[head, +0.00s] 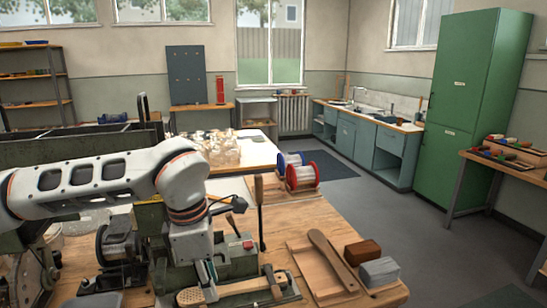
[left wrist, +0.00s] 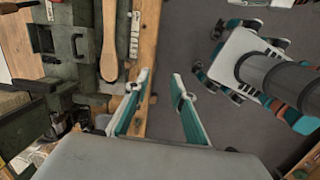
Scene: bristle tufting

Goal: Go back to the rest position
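My left gripper (head: 208,282) is at the front of the bench in the head view, above and close to the tufting machine. In the left wrist view its two teal and white fingers (left wrist: 160,95) are apart, with nothing between them. A wooden brush body (head: 192,297) with a perforated head lies on the machine's front, just below the fingers in the head view; I cannot tell whether they touch it. A wooden handle shape (left wrist: 111,45) shows in the left wrist view, left of the fingers. My right gripper cannot be made out in either view.
The green machine (head: 238,262) with upright levers stands beside my left gripper. Open floor (head: 430,230) lies beyond the bench.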

